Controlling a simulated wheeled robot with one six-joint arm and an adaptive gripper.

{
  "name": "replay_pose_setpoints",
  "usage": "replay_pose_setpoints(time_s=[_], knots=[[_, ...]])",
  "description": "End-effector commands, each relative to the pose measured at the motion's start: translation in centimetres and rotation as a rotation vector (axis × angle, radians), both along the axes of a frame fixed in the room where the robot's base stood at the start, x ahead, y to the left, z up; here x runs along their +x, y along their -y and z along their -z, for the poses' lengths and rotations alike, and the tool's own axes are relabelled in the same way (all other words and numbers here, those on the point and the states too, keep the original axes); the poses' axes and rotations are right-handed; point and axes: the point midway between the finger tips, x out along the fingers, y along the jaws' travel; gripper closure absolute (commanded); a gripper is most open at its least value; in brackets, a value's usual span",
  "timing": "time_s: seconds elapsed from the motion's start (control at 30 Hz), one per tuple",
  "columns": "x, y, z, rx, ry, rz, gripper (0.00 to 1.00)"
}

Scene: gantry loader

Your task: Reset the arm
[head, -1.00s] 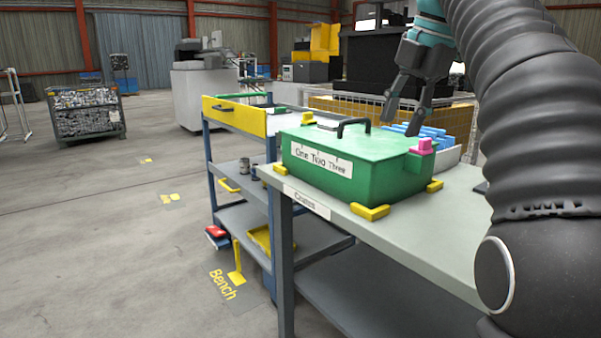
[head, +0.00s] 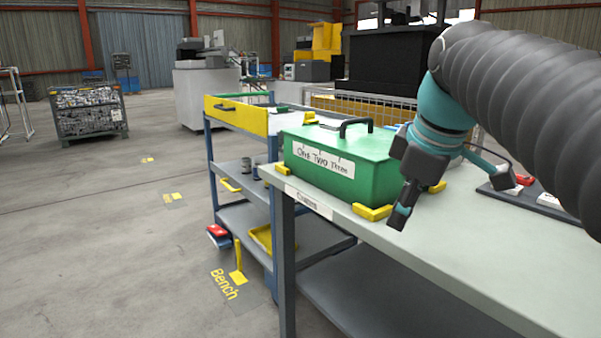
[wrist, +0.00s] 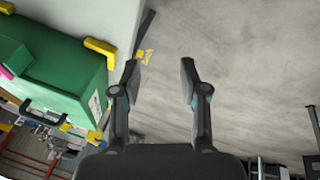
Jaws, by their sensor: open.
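My gripper (head: 403,212) is in front of the right end of the green crate in the head view, pointing down above the bench's front edge. In the wrist view its two fingers (wrist: 160,80) are spread with nothing between them, and bare floor shows behind. The green crate (head: 345,165) has a lid with a black handle and a label reading "One Two Three". It sits on the bench between yellow corner blocks, apart from the fingers in the wrist view (wrist: 45,75). My gripper hides part of its right end.
The grey bench top (head: 470,240) is clear in front of the crate. A dark tray (head: 545,200) with small items lies at the right. A blue-framed cart (head: 238,112) with a yellow front stands behind the bench. Open floor lies to the left.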

Motion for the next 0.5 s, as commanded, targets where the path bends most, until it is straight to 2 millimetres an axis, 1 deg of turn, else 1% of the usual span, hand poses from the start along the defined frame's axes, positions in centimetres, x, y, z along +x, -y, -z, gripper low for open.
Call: replay_pose_setpoints(time_s=[0.03, 0.17, 0.2, 0.27, 0.3, 0.4, 0.5], knots=[[-1.3, -0.1, 1.6, 0.022, 0.001, 0.078, 0.56], [-3.9, -0.2, 5.9, 0.089, 0.012, 0.298, 0.56], [-4.7, -0.2, 7.3, 0.111, 0.016, 0.364, 0.56], [-6.1, -0.2, 9.4, 0.144, 0.023, 0.462, 0.56], [-6.9, -0.2, 10.9, 0.168, 0.029, 0.525, 0.56], [-9.0, -0.1, 14.6, 0.226, 0.041, 0.675, 0.56], [-10.7, -0.1, 17.8, 0.279, 0.052, 0.799, 0.56]])
